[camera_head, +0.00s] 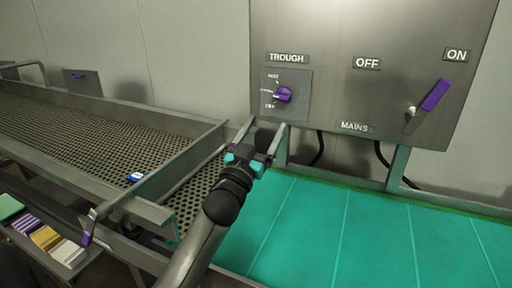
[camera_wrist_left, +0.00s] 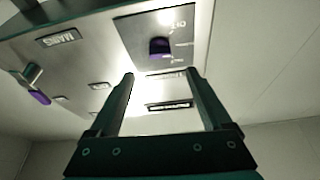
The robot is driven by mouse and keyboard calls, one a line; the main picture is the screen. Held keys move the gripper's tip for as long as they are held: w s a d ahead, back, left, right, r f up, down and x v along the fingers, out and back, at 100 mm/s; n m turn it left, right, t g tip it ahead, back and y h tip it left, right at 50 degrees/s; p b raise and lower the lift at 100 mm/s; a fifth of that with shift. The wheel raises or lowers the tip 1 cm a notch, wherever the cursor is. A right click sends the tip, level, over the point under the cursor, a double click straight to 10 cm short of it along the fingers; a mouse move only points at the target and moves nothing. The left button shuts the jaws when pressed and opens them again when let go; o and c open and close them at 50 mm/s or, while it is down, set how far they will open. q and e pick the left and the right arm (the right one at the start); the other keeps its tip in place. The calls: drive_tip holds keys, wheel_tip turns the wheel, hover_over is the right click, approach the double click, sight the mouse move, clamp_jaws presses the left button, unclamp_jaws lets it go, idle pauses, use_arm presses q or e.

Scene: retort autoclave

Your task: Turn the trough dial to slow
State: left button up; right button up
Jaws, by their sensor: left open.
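The trough dial (camera_head: 283,95) is a purple knob on a small grey plate (camera_head: 301,80) under the TROUGH label on the steel panel. Its pointer appears to face left, toward the middle mark; the markings are too small to read surely. In the left wrist view the dial (camera_wrist_left: 159,46) shows beyond the fingertips, with the picture upside down. My left gripper (camera_head: 262,125) is open and empty, below and a little left of the dial, apart from it. It also shows in the left wrist view (camera_wrist_left: 160,76). My right gripper is not in view.
The MAINS lever (camera_head: 434,95) with a purple handle is at the panel's right, tilted toward ON. A perforated trough (camera_head: 80,130) with a small blue-and-white item (camera_head: 136,177) lies at left. A green surface (camera_head: 350,235) below the panel is clear.

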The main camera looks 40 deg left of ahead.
use_arm(q)
drive_tip(key=shift+b+v, duration=0.4)
drive_tip(key=shift+v, duration=2)
